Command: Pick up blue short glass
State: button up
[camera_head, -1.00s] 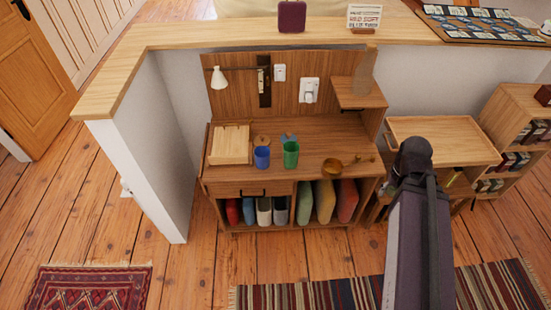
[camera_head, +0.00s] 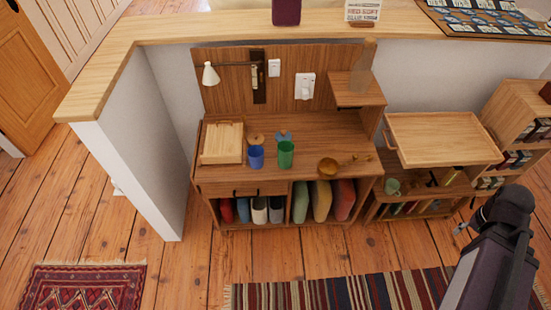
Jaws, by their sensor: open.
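The blue short glass (camera_head: 256,157) stands upright on the wooden desk (camera_head: 222,176), near its front edge. A taller green glass (camera_head: 286,154) stands just to its right, with a small gap between them. My gripper (camera_head: 461,229) is at the lower right, well away from the desk top and far from the blue glass. It shows small beside my dark arm, its jaws open with nothing seen in them.
A wooden box (camera_head: 222,144) lies left of the glasses, round lids behind them. A brass bowl (camera_head: 328,167) sits to the right. A tray table (camera_head: 440,140) stands right of the desk. A striped rug (camera_head: 330,292) covers the front floor.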

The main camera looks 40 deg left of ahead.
aim_at(255, 153)
jog(key=z, duration=0.5)
jog(key=i, duration=1.15)
jog(key=z, duration=1.55)
jog(key=k, duration=0.1)
jog(key=u, duration=3.65)
